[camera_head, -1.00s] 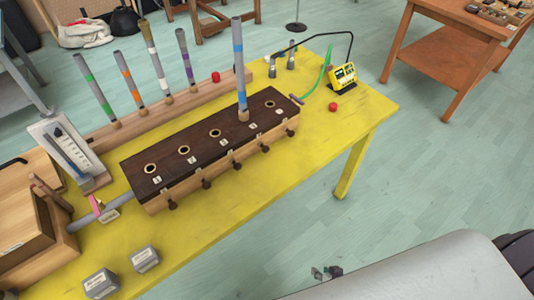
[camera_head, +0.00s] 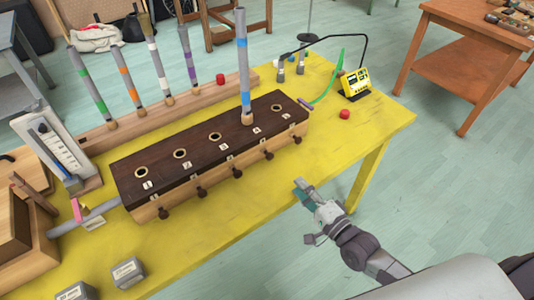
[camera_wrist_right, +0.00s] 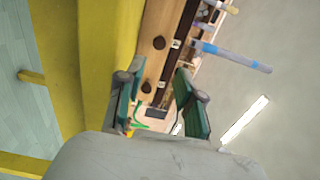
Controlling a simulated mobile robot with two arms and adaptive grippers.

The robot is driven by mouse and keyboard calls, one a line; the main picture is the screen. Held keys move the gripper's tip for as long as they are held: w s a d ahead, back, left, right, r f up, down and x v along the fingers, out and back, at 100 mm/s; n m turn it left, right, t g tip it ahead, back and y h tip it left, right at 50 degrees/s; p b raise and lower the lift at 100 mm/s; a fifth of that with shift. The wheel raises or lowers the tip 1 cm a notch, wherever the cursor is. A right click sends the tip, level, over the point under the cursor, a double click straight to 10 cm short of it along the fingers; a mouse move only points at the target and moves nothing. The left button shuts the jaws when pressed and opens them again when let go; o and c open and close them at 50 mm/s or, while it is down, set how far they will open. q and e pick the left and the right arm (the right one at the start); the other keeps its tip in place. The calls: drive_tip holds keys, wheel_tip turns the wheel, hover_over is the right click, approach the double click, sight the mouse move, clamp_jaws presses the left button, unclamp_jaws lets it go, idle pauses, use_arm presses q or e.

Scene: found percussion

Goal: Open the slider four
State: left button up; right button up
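The long wooden box (camera_head: 190,195) with a dark top stands on the yellow table. Its top has a row of numbered holes, and dark knobs line its front. The knob of slider four (camera_head: 268,155) appears to be the second from the right end. A grey tube with blue bands (camera_head: 243,70) stands upright in the fourth hole. My right gripper (camera_head: 303,189) is by the table's front edge, apart from the knobs. In the right wrist view its two green fingers (camera_wrist_right: 160,95) are spread and empty, with two knobs (camera_wrist_right: 159,43) beyond them. My left gripper is out of view.
Several banded tubes (camera_head: 188,55) stand in a wooden rail behind the box. A red button (camera_head: 345,114) and a yellow device (camera_head: 355,82) with a cable are at the right. Grey blocks (camera_head: 128,271) lie front left. The yellow table (camera_head: 240,215) is clear before the box.

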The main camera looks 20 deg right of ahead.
sight(271, 158)
drive_tip(key=shift+x, duration=1.25)
drive_tip(key=x, duration=1)
drive_tip(key=shift+w+a+f+p, duration=0.1)
drive_tip(key=shift+w+p, duration=0.2)
drive_tip(key=shift+w+a, duration=0.25)
drive_tip(key=shift+w, duration=0.4)
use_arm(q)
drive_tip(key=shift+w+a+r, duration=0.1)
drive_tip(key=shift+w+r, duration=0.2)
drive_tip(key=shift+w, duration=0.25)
use_arm(e)
drive_tip(key=shift+c, duration=0.4)
clamp_jaws()
